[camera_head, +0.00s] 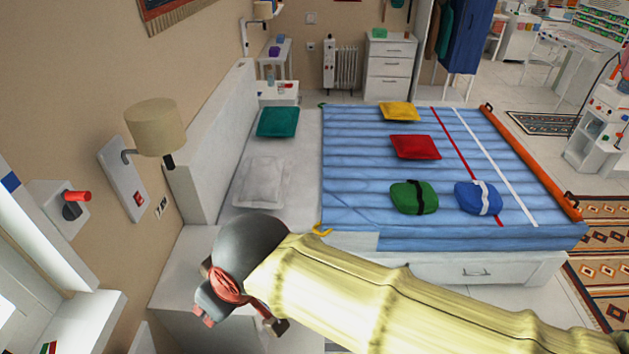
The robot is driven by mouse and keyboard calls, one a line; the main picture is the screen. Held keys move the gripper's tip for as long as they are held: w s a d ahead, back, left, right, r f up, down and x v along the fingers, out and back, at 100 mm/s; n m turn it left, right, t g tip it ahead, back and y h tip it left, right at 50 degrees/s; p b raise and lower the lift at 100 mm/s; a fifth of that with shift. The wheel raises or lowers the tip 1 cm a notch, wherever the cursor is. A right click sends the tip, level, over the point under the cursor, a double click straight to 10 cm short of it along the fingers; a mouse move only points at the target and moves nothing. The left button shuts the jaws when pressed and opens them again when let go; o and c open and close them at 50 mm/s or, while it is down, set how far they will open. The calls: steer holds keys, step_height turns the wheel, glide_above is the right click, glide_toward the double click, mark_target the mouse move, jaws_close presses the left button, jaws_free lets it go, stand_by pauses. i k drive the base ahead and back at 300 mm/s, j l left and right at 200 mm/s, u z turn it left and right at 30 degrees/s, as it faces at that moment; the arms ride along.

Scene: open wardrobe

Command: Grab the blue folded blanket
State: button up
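The blue folded blanket (466,195) is a rounded blue bundle with a white band around it. It lies on the light-blue striped bedcover, near the bed's near right corner. A green bundle with a black band (402,197) lies just to its left, a small gap apart. My gripper (243,323) is low at the left, over the white bedside unit and well to the left of the blanket. My own pale yellow sleeved arm partly hides it, and its finger opening is not clear. Nothing is seen held in it.
The bed (355,170) also holds red (416,147), yellow (399,111), teal (278,122) and white (262,181) cushions. An orange rail (530,158) runs along its right edge. A wall lamp (155,127) juts out at left. Floor right of the bed is open, with rugs.

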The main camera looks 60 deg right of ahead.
mark_target(481, 198)
steer(key=z, duration=3.1)
steer(key=i+j+z, duration=0.25)
steer(key=i, duration=0.5)
steer(key=i+j+z, duration=0.25)
steer(key=i+j, duration=0.2)
steer(key=i, duration=0.25)
steer(key=i+j+z, duration=0.2)
steer(key=i+j, duration=0.35)
steer(key=i, duration=0.15)
